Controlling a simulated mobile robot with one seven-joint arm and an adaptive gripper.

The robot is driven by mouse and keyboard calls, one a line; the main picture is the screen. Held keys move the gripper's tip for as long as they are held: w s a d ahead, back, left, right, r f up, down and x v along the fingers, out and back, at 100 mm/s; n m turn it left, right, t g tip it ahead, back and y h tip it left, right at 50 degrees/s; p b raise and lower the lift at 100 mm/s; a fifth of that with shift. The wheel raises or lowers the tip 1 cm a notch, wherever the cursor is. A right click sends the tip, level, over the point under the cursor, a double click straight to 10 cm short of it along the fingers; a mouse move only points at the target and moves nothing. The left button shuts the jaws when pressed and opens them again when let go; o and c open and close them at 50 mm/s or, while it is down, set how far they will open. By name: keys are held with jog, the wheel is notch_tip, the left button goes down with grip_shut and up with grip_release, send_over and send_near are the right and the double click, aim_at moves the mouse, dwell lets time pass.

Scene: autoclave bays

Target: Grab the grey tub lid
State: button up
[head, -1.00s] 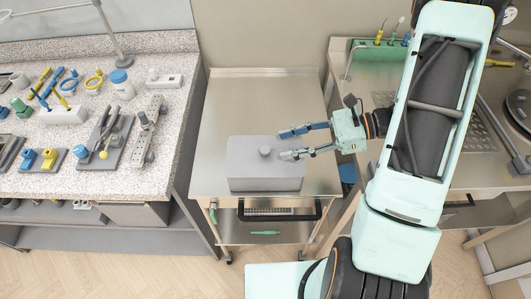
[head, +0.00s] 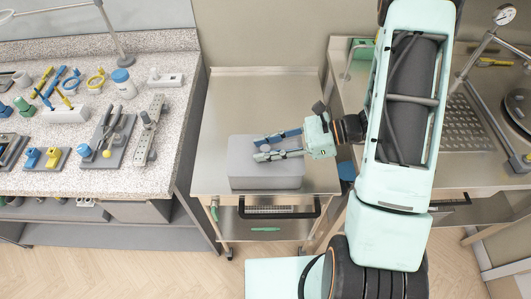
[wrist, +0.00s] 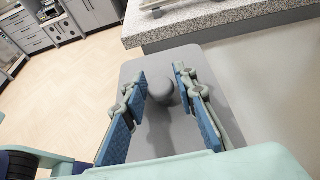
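The grey tub lid (head: 243,150) is on top of the grey tub (head: 266,182), which stands on a steel trolley. In the wrist view the lid (wrist: 135,75) fills the middle, with its round grey knob (wrist: 161,88) between my fingertips. My gripper (head: 257,148) reaches in from the right over the lid. It also shows in the wrist view (wrist: 160,80), with its blue-padded fingers open on either side of the knob. A gap shows between the knob and each finger. The knob is hidden behind the fingers in the head view.
The steel trolley (head: 262,98) has free room behind the tub. A steel counter (head: 465,170) with a perforated plate is at the right.

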grip_shut()
jog(key=shift+r, duration=0.1)
